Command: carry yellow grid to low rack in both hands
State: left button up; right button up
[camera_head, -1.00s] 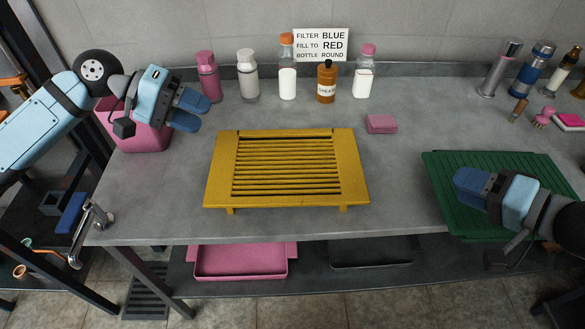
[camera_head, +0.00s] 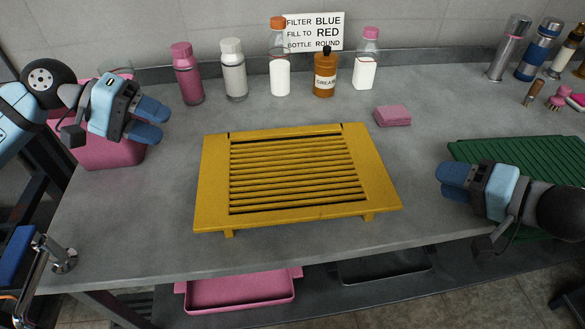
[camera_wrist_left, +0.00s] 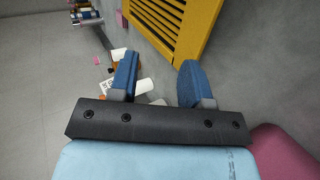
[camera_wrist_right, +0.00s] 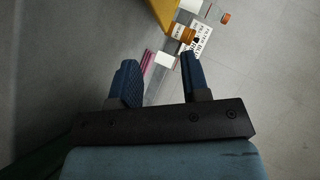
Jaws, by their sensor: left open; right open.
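The yellow grid (camera_head: 297,215) is a slatted yellow frame on short feet. It stands on the grey worktop in the middle of the head view, and its edge also shows in the left wrist view (camera_wrist_left: 205,25) and the right wrist view (camera_wrist_right: 160,12). My left gripper (camera_head: 152,122) is open and empty, above the worktop to the left of the grid. My right gripper (camera_head: 450,183) is open and empty, to the right of the grid and in front of a green ribbed board. I cannot tell which thing is the low rack.
The green board (camera_head: 535,160) lies at the right. A pink bin (camera_head: 105,152) is behind my left gripper. Several bottles, among them a brown one (camera_head: 325,75), line the back, with a pink sponge (camera_head: 393,115) before them. A pink tray (camera_head: 240,291) and a dark tray (camera_head: 385,267) sit below the worktop.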

pick_arm(q)
send_near(204, 169)
jog(key=shift+d+f, duration=0.15)
jog(key=shift+d, duration=0.4)
jog(key=shift+d+f, duration=0.2)
jog(key=shift+d, duration=0.4)
pick_arm(e)
send_near(380, 162)
jog(key=shift+x, duration=0.85)
pick_arm(q)
jog(key=x, duration=0.8)
jog(key=shift+a+f, duration=0.25)
pick_arm(e)
jog(key=x, duration=0.7)
jog(key=shift+w+a+f, duration=0.15)
jog(key=shift+a, duration=0.1)
pick_arm(q)
jog(key=shift+c, duration=0.2)
grip_shut()
pick_arm(e)
grip_shut()
pick_arm(q)
jog(key=shift+r, duration=0.1)
